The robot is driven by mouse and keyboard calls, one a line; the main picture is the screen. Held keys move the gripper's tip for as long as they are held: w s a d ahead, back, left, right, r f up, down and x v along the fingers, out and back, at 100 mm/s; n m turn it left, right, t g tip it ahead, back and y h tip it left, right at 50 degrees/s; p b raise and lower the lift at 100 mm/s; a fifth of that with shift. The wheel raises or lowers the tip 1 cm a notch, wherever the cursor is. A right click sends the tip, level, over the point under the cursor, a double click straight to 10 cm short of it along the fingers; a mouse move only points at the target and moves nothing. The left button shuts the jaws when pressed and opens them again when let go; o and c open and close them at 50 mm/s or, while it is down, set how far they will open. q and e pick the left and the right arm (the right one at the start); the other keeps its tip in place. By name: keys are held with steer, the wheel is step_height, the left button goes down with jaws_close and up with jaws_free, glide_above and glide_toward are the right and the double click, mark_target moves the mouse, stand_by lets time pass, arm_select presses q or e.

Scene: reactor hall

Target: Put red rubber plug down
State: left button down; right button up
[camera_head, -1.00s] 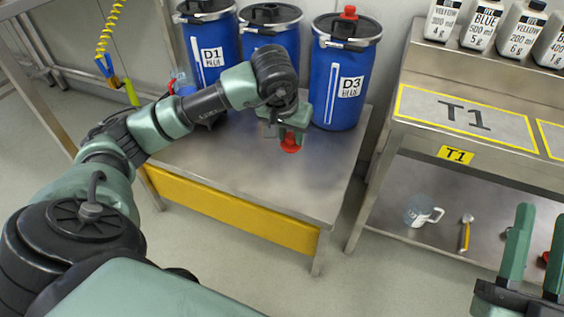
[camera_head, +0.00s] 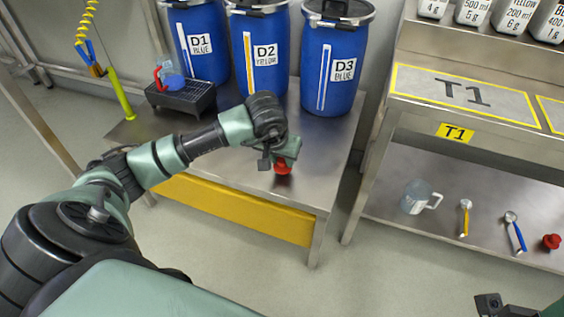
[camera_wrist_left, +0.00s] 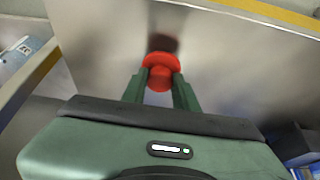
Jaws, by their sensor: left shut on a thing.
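The red rubber plug (camera_head: 283,167) is between the fingers of my left gripper (camera_head: 284,158), low over the front right part of the steel table (camera_head: 320,150). In the left wrist view the plug (camera_wrist_left: 159,73) sits between both green fingertips (camera_wrist_left: 160,88), with a dark reddish reflection on the steel just beyond it. I cannot tell whether the plug touches the tabletop. My left gripper is shut on it. Only a small part of my right gripper's hardware (camera_head: 490,304) shows at the bottom right edge; its fingers are not visible.
A black rack (camera_head: 181,95) is at back left. The right-hand bench's lower shelf holds a jug (camera_head: 416,197), two scoops and another red plug (camera_head: 551,241). The table front is clear.

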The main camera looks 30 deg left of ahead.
arm_select(q)
steer(key=shift+f, duration=0.35)
steer(key=c, duration=1.5)
jaws_free()
steer(key=shift+f, duration=0.1)
steer(key=o, duration=0.4)
